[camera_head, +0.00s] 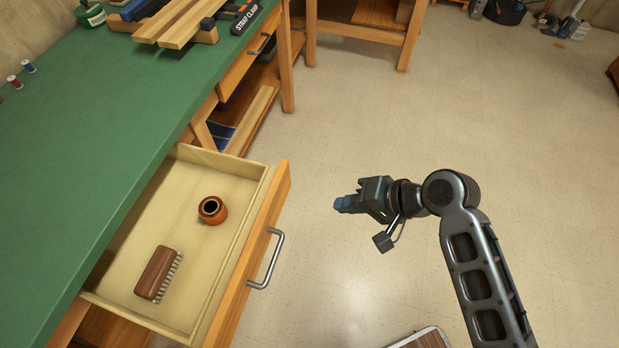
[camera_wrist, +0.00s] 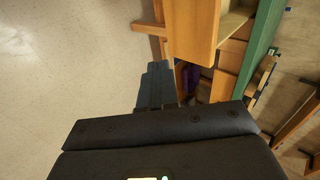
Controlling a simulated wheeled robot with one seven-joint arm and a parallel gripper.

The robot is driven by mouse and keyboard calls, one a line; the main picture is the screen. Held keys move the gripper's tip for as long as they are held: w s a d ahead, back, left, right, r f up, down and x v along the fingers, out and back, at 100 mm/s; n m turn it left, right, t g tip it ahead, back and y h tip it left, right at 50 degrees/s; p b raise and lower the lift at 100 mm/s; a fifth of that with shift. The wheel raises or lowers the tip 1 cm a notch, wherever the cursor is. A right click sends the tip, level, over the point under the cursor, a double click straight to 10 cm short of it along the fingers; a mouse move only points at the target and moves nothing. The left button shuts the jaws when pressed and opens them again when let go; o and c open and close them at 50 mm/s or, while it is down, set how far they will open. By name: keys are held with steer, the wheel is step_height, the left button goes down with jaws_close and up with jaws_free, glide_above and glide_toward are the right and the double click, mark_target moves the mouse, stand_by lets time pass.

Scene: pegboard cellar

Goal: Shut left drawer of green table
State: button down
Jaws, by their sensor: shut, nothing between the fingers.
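The green table (camera_head: 75,130) fills the left of the head view. Its left drawer (camera_head: 233,268) is pulled far out, with a wooden front and a metal bar handle (camera_head: 268,258). Inside lie a brown brush (camera_head: 157,272) and a small orange-brown pot (camera_head: 212,210). My gripper (camera_head: 337,204) is shut and empty, to the right of the drawer front and apart from it. In the wrist view, the shut fingers (camera_wrist: 156,84) point towards a wooden drawer (camera_wrist: 192,28), with the green table edge (camera_wrist: 262,45) beyond.
A second drawer (camera_head: 250,58) further along the table looks shut. Wooden strips (camera_head: 180,22), a strap clamp box (camera_head: 250,15) and thread spools (camera_head: 28,66) are on the tabletop. Another wooden bench (camera_head: 370,30) stands at the back. The floor (camera_head: 400,130) around my gripper is clear.

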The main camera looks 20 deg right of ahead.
steer(key=w, duration=0.2)
glide_toward(282, 198)
step_height(282, 198, down, 4)
steer(key=w+a, duration=0.2)
steer(key=shift+w+a+y+p, duration=0.3)
steer(key=shift+w+a, duration=0.15)
steer(key=shift+a, duration=0.05)
steer(key=w+a+b, duration=0.3)
steer(key=w+a, duration=0.3)
steer(key=a, duration=0.1)
steer(key=w+a+b, duration=0.4)
steer(key=w+a, duration=0.2)
steer(key=a, duration=0.2)
steer(key=w+a+b, duration=0.3)
steer(key=w+a, duration=0.3)
steer(key=a, duration=0.2)
steer(key=shift+w+f, duration=0.15)
steer(key=shift+w+a+b, duration=0.35)
steer(key=shift+a+b, duration=0.15)
steer(key=shift+a, duration=0.05)
steer(key=shift+w+a+r, duration=0.1)
steer(key=shift+a+r, duration=0.05)
steer(key=shift+r, duration=0.15)
